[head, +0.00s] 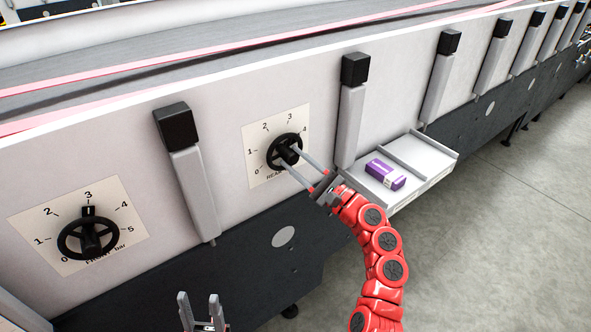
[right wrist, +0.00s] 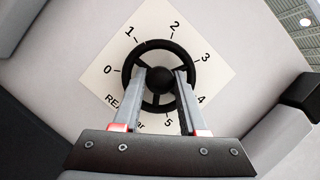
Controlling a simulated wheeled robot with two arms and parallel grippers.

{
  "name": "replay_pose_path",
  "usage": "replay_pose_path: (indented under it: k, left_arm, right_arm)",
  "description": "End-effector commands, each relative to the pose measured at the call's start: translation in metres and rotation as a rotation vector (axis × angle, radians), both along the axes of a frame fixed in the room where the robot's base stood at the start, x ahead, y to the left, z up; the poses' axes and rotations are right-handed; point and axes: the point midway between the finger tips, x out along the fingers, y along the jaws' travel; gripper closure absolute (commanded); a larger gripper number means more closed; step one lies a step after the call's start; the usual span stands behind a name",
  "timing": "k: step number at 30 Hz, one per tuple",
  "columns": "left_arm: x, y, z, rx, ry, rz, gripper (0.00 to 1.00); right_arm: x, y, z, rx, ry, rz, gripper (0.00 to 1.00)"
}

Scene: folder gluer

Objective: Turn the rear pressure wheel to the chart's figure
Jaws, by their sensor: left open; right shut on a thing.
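The rear pressure wheel (head: 276,143) is a black handwheel on a white dial plate with figures from 0 up, on the machine's side panel. My right gripper (head: 289,156) is shut on it, its two grey fingers reaching in at the hub. In the right wrist view the wheel's rim (right wrist: 163,43) circles the hub between the fingers (right wrist: 160,76). I cannot tell which figure its pointer stands at. My left gripper (head: 199,297) is open and empty at the bottom edge, below the panel. No chart is recognisable in these views.
The front pressure wheel (head: 88,236) sits on its own dial at the left, its pointer near 3. A purple box (head: 386,174) lies on a grey shelf (head: 421,151) right of the rear dial. Grey black-topped posts (head: 190,180) flank the dials. Floor is clear at the right.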

Motion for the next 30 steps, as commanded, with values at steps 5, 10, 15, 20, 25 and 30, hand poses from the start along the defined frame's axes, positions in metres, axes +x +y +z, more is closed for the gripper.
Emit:
replay_pose_path:
  k: [5, 10, 15, 20, 25, 30]
  left_arm:
    - [0.000, 0.000, -0.021, 0.000, 0.000, 0.000, 0.50]
    - [0.000, 0.000, -0.035, 0.000, 0.000, 0.000, 0.50]
    - [0.000, 0.000, -0.048, 0.000, 0.000, 0.000, 0.50]
    - [0.000, 0.000, -0.060, 0.000, 0.000, 0.000, 0.50]
    - [0.000, 0.000, -0.069, 0.000, 0.000, 0.000, 0.50]
    - [0.000, 0.000, -0.076, 0.000, 0.000, 0.000, 0.50]
  right_arm:
    - [0.001, -0.002, -0.003, -0.135, -0.101, -0.002, 1.00]
    - [0.001, -0.001, -0.003, -0.265, -0.194, 0.000, 1.00]
    - [0.001, -0.001, -0.002, -0.397, -0.289, 0.001, 1.00]
    - [0.001, -0.002, -0.001, -0.513, -0.373, -0.001, 1.00]
    - [0.001, -0.002, 0.000, -0.617, -0.449, -0.001, 1.00]
    - [0.001, -0.001, 0.001, -0.696, -0.504, 0.001, 1.00]
